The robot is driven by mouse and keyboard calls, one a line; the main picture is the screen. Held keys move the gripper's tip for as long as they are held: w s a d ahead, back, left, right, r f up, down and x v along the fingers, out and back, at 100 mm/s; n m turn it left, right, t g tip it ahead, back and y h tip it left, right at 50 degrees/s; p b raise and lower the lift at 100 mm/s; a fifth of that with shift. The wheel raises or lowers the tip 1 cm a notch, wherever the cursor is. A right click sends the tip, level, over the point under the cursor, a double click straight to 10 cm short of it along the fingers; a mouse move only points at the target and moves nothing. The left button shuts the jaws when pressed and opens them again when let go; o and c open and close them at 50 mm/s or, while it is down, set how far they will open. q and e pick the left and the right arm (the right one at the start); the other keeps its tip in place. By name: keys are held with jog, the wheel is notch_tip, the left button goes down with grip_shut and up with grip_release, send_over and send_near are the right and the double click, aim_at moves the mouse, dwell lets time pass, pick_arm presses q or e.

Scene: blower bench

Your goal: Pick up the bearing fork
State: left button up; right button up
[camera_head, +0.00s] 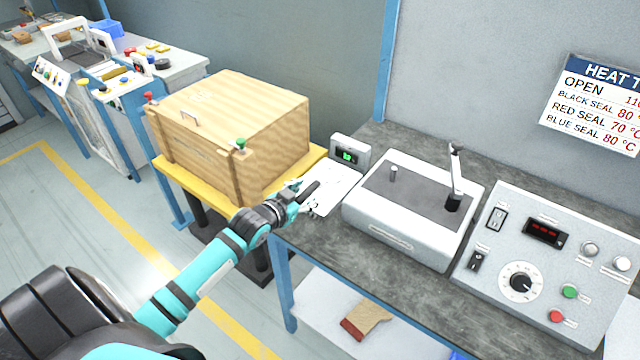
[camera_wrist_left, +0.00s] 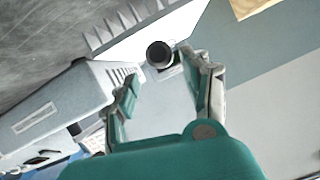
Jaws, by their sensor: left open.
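A dark, rod-like handle (camera_head: 309,189), which looks like the bearing fork's, shows at my left gripper in the head view, over a white plate at the bench's left end. In the left wrist view its round dark end (camera_wrist_left: 159,54) lies between the fingertips, seen nearly end-on. My left gripper (camera_head: 302,199) is open around or just short of it; its fingers (camera_wrist_left: 160,70) stand apart with gaps on both sides. Any prongs of the fork are hidden. My right gripper is not in view.
A wooden crate (camera_head: 228,120) on a yellow-topped stand is close left of the gripper. A small display box (camera_head: 350,153) stands behind it. To the right are a grey-white heater unit (camera_head: 400,236) with an upright arm and a control panel (camera_head: 500,262). The bench front (camera_head: 350,262) is clear.

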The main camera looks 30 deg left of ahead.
aim_at(309, 189)
pick_arm(q)
jog(key=x, duration=0.3)
jog(key=a+x, duration=0.1)
jog(key=x, duration=0.1)
jog(key=shift+w+p, duration=0.1)
jog(key=shift+p, duration=0.2)
jog(key=shift+w+d+f, duration=0.1)
jog(key=shift+w+f, duration=0.2)
jog(key=shift+w, duration=0.25)
jog(key=shift+s, duration=0.1)
jog(key=shift+c, duration=0.3)
grip_shut()
jog(key=shift+r, duration=0.1)
